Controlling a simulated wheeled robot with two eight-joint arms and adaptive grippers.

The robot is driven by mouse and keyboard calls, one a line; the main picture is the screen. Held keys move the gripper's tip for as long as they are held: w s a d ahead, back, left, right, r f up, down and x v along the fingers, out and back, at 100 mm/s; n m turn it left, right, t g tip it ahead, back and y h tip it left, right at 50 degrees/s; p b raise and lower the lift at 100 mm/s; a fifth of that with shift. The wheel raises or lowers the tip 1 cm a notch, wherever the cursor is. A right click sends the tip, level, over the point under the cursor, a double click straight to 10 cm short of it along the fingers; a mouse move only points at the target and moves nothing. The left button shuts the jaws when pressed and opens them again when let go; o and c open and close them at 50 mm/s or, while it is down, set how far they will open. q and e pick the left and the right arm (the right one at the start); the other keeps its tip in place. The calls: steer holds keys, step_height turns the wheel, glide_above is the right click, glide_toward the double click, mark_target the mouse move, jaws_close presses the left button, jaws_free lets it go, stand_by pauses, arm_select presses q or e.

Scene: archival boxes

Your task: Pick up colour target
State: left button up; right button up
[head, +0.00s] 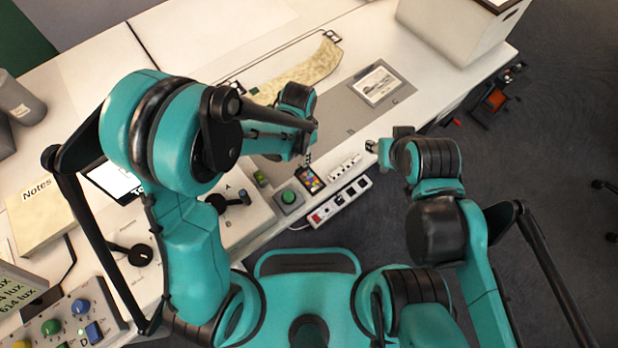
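The colour target (309,180) is a small dark card with bright colour patches. It lies near the front edge of the white table, to the right of a green round button. My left gripper (307,159) points down just behind the card in the head view, with its tips close to the card's far edge. I cannot tell whether they touch it, or how far apart the fingers are. My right gripper (372,147) is to the right of the card, near the table edge, clear of the card. Its finger opening is too small to make out.
A green button box (289,198) and a power strip (341,202) flank the card. A white block strip (345,167) lies to its right. Behind are a grey mat (345,120), a framed picture (376,85) and a parchment strip (312,68). A large box (455,35) stands back right.

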mark_target(301, 166)
arm_select(q)
steer(key=f+b, duration=0.1)
steer(key=f, duration=0.1)
steer(key=f+b, duration=0.1)
steer(key=f, duration=0.1)
steer(key=shift+s, duration=0.4)
steer(key=shift+a+f, duration=0.1)
steer(key=shift+f, duration=0.35)
steer(key=shift+r, duration=0.1)
steer(key=shift+c, duration=0.5)
jaws_close()
